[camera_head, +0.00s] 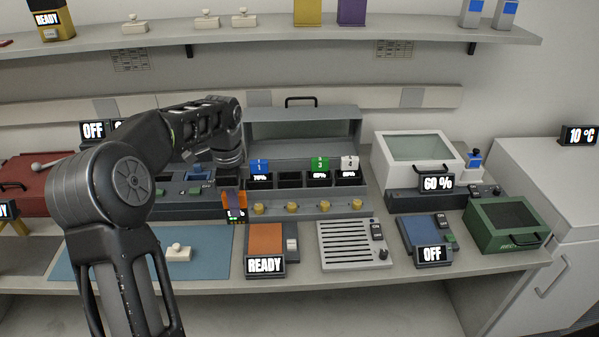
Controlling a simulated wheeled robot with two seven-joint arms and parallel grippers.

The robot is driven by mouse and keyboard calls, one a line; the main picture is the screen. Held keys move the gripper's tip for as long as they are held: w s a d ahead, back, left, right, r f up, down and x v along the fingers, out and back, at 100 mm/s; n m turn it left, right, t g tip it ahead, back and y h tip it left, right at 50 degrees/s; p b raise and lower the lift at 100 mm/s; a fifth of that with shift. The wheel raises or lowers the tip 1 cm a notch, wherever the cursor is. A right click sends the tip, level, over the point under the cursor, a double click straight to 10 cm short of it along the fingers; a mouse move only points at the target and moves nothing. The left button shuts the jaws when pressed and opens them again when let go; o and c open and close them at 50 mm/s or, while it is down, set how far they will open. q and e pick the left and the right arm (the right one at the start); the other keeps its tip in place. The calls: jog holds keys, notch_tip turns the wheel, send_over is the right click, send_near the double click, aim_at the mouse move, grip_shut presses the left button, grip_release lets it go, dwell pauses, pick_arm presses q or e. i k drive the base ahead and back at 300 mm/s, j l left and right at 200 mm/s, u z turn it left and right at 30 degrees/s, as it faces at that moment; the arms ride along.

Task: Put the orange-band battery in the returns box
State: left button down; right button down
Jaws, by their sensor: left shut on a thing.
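My left arm comes in from the left and its gripper (231,184) points down at the left end of the charger rack (310,207). It is shut on the orange-band battery (236,200), which it holds upright at the front left of the rack. Whether the battery touches the rack or bench cannot be told. In the rack stand a blue battery marked 1 (259,166), a green one marked 3 (319,163) and a white one marked 4 (349,163); the slot between 1 and 3 looks empty. No box is readably marked as returns. My right gripper is not in view.
A green lidded box (505,225) stands at the right end of the bench, and a red case (25,180) at the far left. An orange pad reading READY (265,240), a slotted grey unit (350,245) and a blue device (422,233) line the front. A shelf (300,38) runs above.

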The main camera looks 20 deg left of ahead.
aim_at(290, 183)
jog(key=i, duration=1)
